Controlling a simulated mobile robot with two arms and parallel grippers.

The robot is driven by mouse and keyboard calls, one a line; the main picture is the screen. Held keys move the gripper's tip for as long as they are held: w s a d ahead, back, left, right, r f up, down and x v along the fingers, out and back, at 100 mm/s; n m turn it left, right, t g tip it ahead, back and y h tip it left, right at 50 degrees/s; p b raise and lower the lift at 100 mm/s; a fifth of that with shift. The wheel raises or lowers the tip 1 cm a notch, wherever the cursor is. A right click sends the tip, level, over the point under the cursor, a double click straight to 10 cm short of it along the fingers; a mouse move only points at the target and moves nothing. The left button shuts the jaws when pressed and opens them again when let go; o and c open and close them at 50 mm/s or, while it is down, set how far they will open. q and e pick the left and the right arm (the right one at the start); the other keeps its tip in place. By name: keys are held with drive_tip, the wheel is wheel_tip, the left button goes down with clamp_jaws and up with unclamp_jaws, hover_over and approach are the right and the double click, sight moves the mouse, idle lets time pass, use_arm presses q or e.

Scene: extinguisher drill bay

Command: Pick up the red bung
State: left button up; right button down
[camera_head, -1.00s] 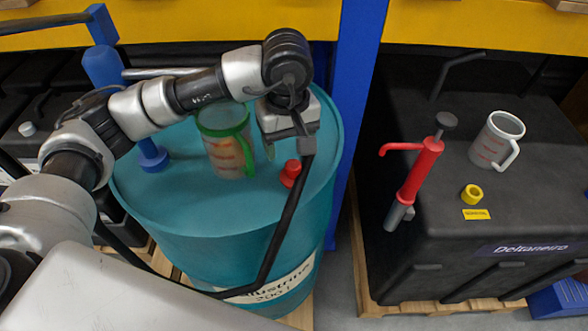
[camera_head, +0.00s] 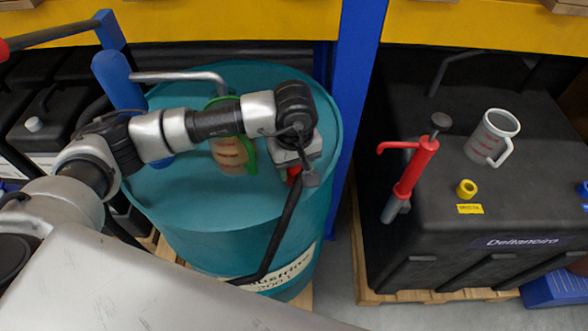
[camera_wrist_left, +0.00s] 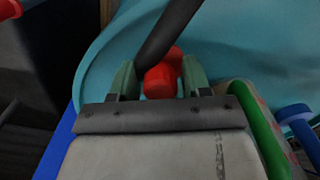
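The red bung (camera_head: 292,176) sits on top of the teal drum (camera_head: 210,197), partly hidden by my left gripper (camera_head: 297,172) in the head view. The left wrist view shows the bung (camera_wrist_left: 163,77) between the two greenish fingers of my left gripper (camera_wrist_left: 160,82). The fingers are apart, one on each side of it, with a gap at the left finger; whether the right finger touches it I cannot tell. My right gripper is not in view.
A blue pump (camera_head: 120,80) rises behind. A black tube (camera_head: 283,230) crosses the drum's front. At right, a black tank holds a red pump (camera_head: 414,170), white jug (camera_head: 492,137) and yellow bung (camera_head: 467,188).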

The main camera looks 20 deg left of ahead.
use_arm(q)
clamp_jaws()
drive_tip(key=shift+r, duration=0.15)
